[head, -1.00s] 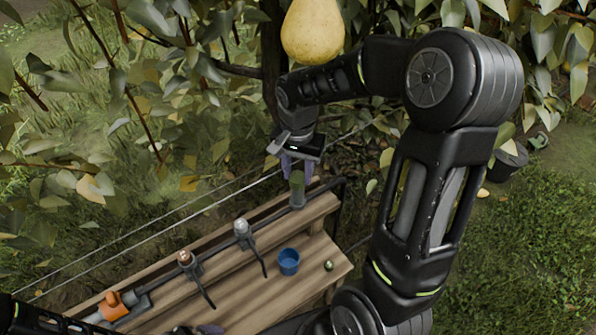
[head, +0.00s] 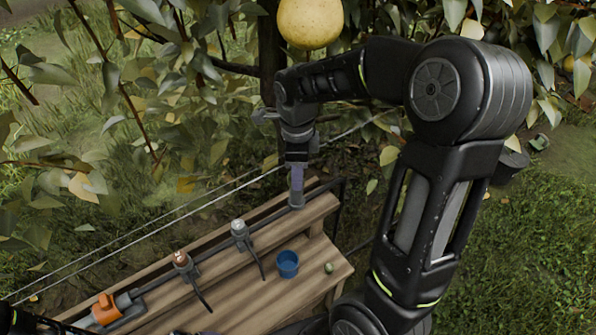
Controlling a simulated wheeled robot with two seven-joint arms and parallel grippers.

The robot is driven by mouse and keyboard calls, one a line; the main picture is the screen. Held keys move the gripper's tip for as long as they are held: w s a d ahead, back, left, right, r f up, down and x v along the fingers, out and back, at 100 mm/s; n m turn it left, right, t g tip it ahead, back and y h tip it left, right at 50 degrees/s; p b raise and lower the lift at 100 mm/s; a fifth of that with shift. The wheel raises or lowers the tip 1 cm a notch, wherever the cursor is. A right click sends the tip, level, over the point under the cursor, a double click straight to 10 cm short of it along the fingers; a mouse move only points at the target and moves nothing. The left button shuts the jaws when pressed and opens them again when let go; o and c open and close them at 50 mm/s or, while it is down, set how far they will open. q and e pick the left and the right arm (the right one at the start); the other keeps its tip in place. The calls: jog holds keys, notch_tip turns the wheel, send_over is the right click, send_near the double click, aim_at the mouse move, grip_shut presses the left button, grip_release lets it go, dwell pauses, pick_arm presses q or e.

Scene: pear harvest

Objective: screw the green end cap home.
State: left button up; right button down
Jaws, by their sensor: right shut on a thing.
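My right gripper (head: 297,196) points down at the right end of the grey pipe line along the back of the bench. It is shut, with its finger side-on to the view. In the earlier frame a green cap shows between its fingers; now the finger covers it, so I cannot see how far it sits on the pipe end. The grey end fitting (head: 297,205) shows just below the fingertips. My left gripper is out of the picture; only a bit of its arm shows at the lower left.
The wooden bench (head: 228,292) carries an orange-handled valve (head: 106,309), two fittings with black levers (head: 184,262) (head: 240,232), a blue cup (head: 288,264) and a small green round thing (head: 328,267). A yellow pear (head: 310,22) hangs above my right arm. Branches and leaves crowd behind.

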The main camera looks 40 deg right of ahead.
jog(key=c, duration=1.1)
grip_release()
jog(key=shift+w+r, duration=0.1)
jog(key=shift+w, duration=0.3)
jog(key=shift+o, duration=1.3)
jog(key=shift+s, duration=0.15)
jog(key=shift+r, duration=3.85)
